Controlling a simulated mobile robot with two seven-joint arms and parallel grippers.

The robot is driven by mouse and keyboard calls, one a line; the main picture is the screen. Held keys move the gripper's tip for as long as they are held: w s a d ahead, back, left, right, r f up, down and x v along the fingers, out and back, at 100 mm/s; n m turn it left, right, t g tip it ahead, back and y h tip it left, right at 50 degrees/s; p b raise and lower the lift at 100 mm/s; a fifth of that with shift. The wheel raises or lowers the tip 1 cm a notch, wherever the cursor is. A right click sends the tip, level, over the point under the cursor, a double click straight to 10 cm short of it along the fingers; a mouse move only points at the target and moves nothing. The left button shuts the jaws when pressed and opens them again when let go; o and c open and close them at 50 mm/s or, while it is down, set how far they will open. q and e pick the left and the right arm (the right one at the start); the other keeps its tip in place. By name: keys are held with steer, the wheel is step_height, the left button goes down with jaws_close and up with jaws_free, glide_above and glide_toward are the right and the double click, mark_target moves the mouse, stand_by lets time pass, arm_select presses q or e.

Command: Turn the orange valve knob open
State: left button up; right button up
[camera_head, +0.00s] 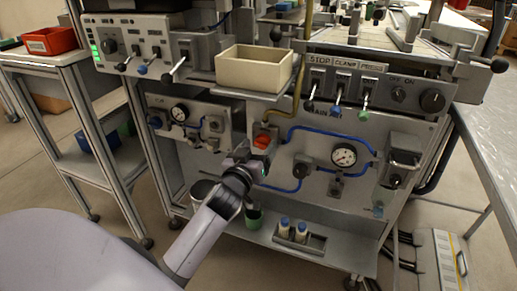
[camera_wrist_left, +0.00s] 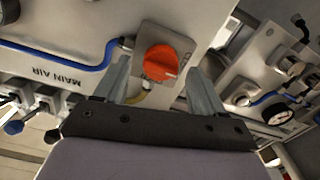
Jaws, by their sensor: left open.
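The orange valve knob (camera_head: 262,141) sits on a grey plate on the front panel of the machine, near its middle. In the left wrist view the knob (camera_wrist_left: 161,62) is round with a raised grip and a small pale mark. My left gripper (camera_head: 258,152) is right in front of the knob, just below it in the head view. In the left wrist view its two fingers (camera_wrist_left: 158,75) are open, one on each side of the knob, with gaps between. Whether the fingertips reach past the knob's face is hard to tell. My right gripper is not seen.
Blue air hoses (camera_head: 318,131) run beside the knob to a pressure gauge (camera_head: 343,155). A beige bin (camera_head: 254,70) on a shelf overhangs just above. Levers (camera_head: 337,110) stick out at upper right. A lower shelf holds small bottles (camera_head: 300,232) and a green-based cup (camera_head: 253,217).

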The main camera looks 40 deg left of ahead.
arm_select(q)
steer(key=shift+w+a, duration=0.1)
steer(key=shift+w, duration=0.2)
steer(key=c, duration=1.1)
steer(key=shift+o, duration=0.2)
